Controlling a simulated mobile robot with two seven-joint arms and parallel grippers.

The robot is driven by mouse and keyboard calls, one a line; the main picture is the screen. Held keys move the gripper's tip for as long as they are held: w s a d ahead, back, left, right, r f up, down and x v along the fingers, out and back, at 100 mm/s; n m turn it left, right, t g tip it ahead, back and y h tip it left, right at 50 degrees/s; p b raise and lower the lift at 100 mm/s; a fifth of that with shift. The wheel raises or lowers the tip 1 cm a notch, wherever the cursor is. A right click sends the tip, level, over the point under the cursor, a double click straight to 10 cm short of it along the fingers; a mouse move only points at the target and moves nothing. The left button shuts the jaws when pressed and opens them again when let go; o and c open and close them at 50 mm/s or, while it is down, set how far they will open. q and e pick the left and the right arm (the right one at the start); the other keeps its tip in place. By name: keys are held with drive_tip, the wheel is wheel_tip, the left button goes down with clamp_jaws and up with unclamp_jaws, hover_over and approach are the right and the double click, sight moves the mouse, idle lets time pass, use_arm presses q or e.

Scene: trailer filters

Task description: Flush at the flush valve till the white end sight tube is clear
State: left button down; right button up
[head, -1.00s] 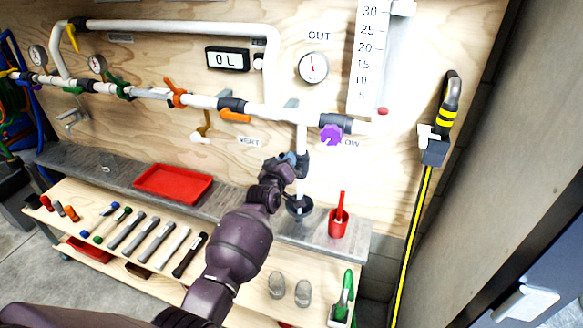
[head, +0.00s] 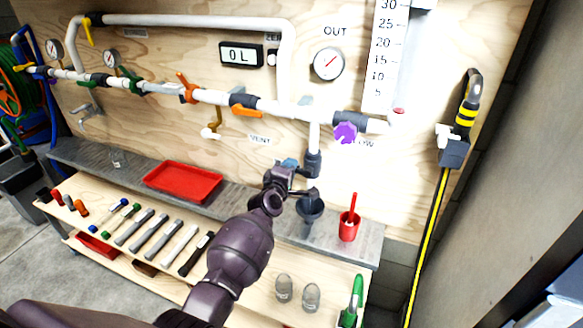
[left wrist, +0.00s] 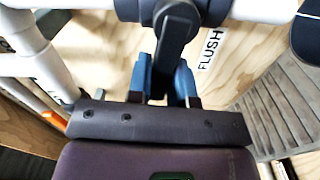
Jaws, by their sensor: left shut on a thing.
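The flush valve (head: 313,164) sits low on the white down-pipe (head: 314,138), above a dark funnel (head: 310,205). My left gripper (head: 290,166) is at the valve's left side. In the left wrist view its blue fingers (left wrist: 163,82) are shut on a dark valve lever (left wrist: 172,35), with a FLUSH label (left wrist: 210,48) on the board beside it. I cannot tell how far the lever is turned. I cannot pick out the white end sight tube for certain, nor see whether any water in it is clear. My right gripper is not in view.
A red cup (head: 349,228) stands right of the funnel on the grey shelf, and a red tray (head: 183,181) lies to the left. A purple knob (head: 345,133) and the OUT gauge (head: 328,64) are above. The display (head: 241,55) reads 0 L. Tools lie on the lower bench.

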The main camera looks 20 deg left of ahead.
use_arm(q)
drive_tip(key=shift+f+n, duration=0.35)
drive_tip(key=shift+n, duration=0.45)
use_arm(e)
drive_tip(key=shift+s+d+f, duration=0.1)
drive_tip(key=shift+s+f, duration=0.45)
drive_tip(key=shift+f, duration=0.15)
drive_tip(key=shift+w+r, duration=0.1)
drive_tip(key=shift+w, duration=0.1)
use_arm(q)
drive_tip(key=c, duration=1)
unclamp_jaws()
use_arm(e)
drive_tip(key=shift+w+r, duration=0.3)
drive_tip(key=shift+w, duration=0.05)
use_arm(q)
drive_tip(key=shift+s, duration=0.1)
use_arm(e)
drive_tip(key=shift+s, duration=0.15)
use_arm(q)
drive_tip(key=s, duration=0.5)
drive_tip(key=s+p, duration=0.1)
drive_tip(key=s, duration=0.4)
drive_tip(key=shift+s+a, duration=0.2)
drive_tip(key=shift+s, duration=0.1)
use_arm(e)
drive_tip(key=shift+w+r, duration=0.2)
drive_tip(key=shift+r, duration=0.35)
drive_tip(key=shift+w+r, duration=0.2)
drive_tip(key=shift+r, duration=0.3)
